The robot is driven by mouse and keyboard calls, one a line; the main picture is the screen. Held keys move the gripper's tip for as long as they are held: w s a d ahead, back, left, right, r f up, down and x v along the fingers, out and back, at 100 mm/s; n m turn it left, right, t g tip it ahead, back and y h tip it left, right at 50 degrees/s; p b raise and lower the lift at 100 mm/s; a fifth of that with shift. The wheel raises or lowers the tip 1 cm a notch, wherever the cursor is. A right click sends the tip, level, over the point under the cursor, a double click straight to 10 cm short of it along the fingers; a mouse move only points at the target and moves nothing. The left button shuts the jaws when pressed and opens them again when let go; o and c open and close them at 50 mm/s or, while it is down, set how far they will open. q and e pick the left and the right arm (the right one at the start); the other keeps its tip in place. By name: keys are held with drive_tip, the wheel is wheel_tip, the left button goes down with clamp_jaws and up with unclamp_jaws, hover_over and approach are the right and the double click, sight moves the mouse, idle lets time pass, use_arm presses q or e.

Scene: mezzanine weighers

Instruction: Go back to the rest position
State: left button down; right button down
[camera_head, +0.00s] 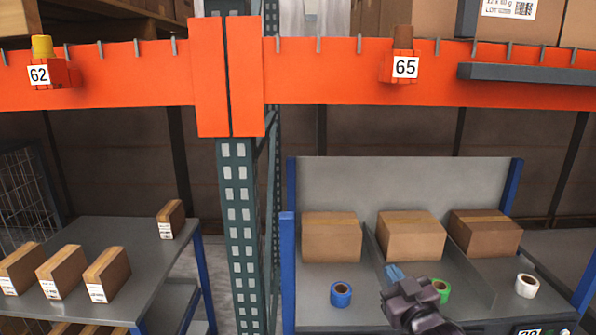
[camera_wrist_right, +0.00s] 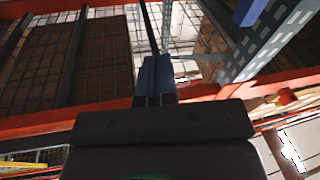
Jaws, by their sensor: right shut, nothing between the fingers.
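My right gripper (camera_head: 394,273) is in the lower right of the head view, above the grey bench with blue posts. Its blue fingers are together with nothing between them. In the right wrist view the shut fingers (camera_wrist_right: 154,80) point up at wire mesh and orange beams. My left gripper is in neither view.
The bench (camera_head: 313,270) holds cardboard boxes (camera_head: 332,237), a blue tape roll (camera_head: 341,294), a green roll (camera_head: 441,290) partly behind my right gripper, and a white roll (camera_head: 527,285). A grey table (camera_head: 120,240) with small boxes stands left. A rack upright (camera_head: 238,220) stands between them.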

drive_tip(key=s+d+f+m+g+h, duration=0.2)
drive_tip(key=s+d+f+g, duration=0.1)
drive_tip(key=s+f, duration=1)
drive_tip(key=s+d+f+m+g+h, duration=0.1)
drive_tip(key=s+d+f, duration=0.4)
drive_tip(key=s+f, duration=0.8)
drive_tip(key=f+g+h, duration=0.1)
drive_tip(key=g, duration=0.1)
drive_tip(key=shift+s+d+f+m+g, duration=0.2)
drive_tip(key=shift+s+d+m+g, duration=0.1)
drive_tip(key=shift+s+m+g, duration=0.1)
drive_tip(key=shift+w, duration=0.1)
